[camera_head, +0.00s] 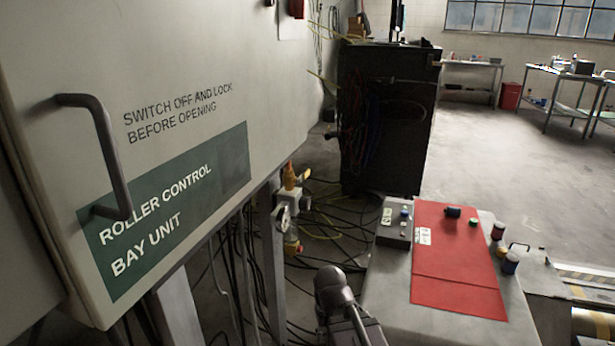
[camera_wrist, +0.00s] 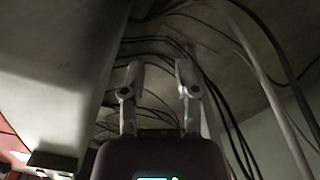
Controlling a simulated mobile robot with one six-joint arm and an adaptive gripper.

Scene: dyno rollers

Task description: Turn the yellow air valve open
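A yellow and brass valve assembly (camera_head: 290,178) stands upright on a grey post, low beside the control cabinet in the head view. A round gauge (camera_head: 284,218) is attached below it, and a small yellow and red part (camera_head: 293,247) sits lower down. Which part is the valve handle is too small to tell. My arm's dark end shows at the bottom centre of the head view, below and right of the valve and apart from it. In the wrist view my gripper (camera_wrist: 159,72) is open and empty, with its two fingers apart. I cannot make out the valve there.
The roller control cabinet (camera_head: 180,60) with a grey handle (camera_head: 105,150) fills the left. A bench with a red mat (camera_head: 458,260) and a small control box (camera_head: 396,222) stands right of my arm. Loose black cables (camera_head: 345,225) cover the floor between. A black rack (camera_head: 388,120) stands behind.

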